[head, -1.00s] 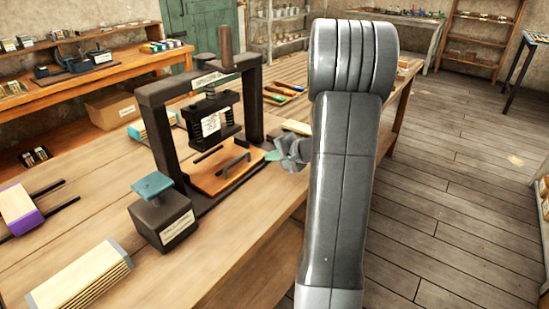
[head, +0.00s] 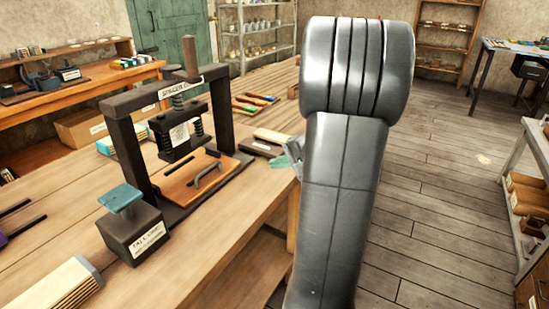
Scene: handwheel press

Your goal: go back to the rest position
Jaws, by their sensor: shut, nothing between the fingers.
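My gripper (head: 293,154) shows only in part at the left edge of my raised grey arm, which hides the rest of it. It is shut and empty, to the right of the handwheel press (head: 122,138) and apart from it. The press is a dark frame with an upright post on top, springs and a labelled block under its beam. An orange-brown board (head: 187,187) with a dark handle lies at its base.
A dark labelled box with a teal top (head: 130,222) stands in front of the press on the wooden bench (head: 228,225). Several coloured-handled tools (head: 255,103) lie behind. A shelf unit (head: 530,195) is at the right. Open floor (head: 440,185) lies between.

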